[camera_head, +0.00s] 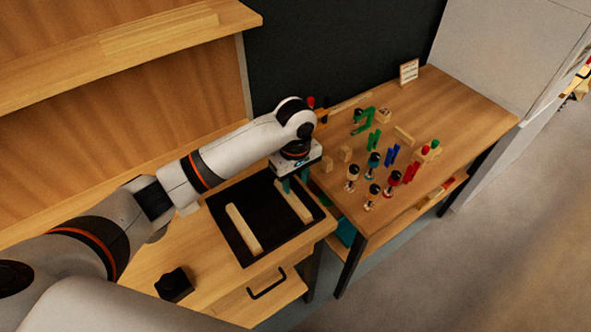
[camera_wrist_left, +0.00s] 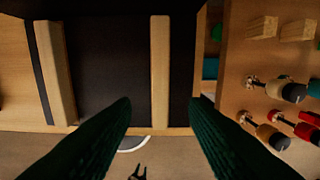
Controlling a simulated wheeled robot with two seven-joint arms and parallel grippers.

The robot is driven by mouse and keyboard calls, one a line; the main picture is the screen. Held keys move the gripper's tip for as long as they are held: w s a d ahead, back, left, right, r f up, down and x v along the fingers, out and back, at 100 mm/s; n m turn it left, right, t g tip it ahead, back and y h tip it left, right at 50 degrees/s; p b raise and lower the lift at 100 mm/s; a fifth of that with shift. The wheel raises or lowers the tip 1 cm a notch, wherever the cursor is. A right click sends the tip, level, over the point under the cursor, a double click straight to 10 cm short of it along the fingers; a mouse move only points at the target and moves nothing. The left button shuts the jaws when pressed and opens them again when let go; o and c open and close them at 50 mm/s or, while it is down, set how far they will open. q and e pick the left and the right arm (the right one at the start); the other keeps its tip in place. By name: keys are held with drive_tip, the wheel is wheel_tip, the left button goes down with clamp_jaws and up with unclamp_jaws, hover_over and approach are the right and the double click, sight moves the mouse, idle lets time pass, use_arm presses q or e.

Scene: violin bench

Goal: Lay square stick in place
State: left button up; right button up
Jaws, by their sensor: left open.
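Two pale wooden sticks lie roughly parallel on a black mat (camera_head: 264,205), which also shows in the left wrist view (camera_wrist_left: 108,60). One stick (camera_head: 243,229) is on the mat's left side and appears at the left of the wrist view (camera_wrist_left: 55,72). The other stick (camera_head: 294,201) is on the right side and appears upright in the middle of the wrist view (camera_wrist_left: 160,68). I cannot tell which is the square stick. My left gripper (camera_head: 291,186) is open above the right stick. In the wrist view its dark green fingers (camera_wrist_left: 160,104) are on either side of that stick's line. My right gripper is not in view.
A side table (camera_head: 440,115) to the right holds several clamps, small wooden blocks (camera_head: 345,154) and a small sign (camera_head: 409,71). A black block (camera_head: 174,285) stands at the bench's near left. A drawer handle (camera_head: 267,285) is on the bench front.

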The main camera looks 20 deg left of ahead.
use_arm(q)
drive_tip(key=shift+r, duration=2.25)
